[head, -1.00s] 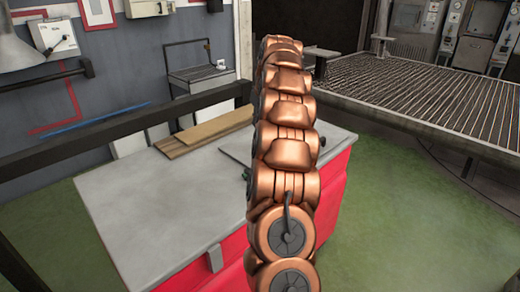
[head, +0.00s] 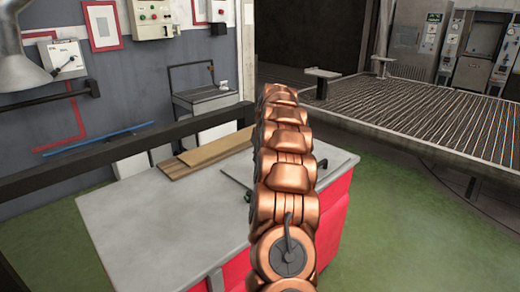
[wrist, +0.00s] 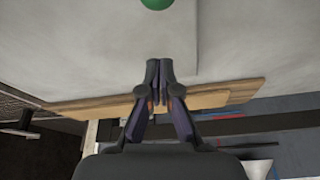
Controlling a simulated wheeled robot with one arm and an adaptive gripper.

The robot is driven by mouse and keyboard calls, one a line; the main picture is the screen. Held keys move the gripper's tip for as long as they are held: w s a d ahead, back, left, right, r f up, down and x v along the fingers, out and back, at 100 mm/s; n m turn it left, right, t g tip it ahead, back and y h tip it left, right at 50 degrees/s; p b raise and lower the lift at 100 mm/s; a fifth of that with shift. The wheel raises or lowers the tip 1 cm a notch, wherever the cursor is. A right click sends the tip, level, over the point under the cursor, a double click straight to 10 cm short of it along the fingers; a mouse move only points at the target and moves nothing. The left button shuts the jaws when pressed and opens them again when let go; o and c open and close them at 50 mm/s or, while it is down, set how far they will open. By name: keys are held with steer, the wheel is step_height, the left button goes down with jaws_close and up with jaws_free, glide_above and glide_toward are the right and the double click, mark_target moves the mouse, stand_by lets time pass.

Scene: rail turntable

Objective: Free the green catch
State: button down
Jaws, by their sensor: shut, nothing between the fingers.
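A round green thing (wrist: 157,4) shows at the top edge of the wrist view, partly cut off, against the grey worktop (wrist: 80,35). I cannot tell whether it is the green catch. My gripper (wrist: 159,68) is shut and empty, with its fingertips together below the green thing in the picture and apart from it. In the head view my copper-coloured arm hides part of the worktop (head: 150,215); neither the gripper nor anything green like a catch can be made out there.
Wooden boards (head: 205,152) lie at the worktop's back edge. A dark horizontal rail (head: 110,150) runs behind it. A slatted platform (head: 420,110) stands to the right. Control boxes (head: 62,60) hang on the wall. Green floor (head: 400,220) is clear at the right.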

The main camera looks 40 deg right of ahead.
steer(key=x, duration=0.2)
steer(key=shift+f, duration=0.3)
steer(key=shift+s+p, duration=0.3)
steer(key=shift+s, duration=0.35)
steer(key=shift+s+a+f, duration=0.2)
steer(key=shift+s, duration=0.4)
steer(key=shift+s+a+f, duration=0.15)
steer(key=shift+s, duration=0.45)
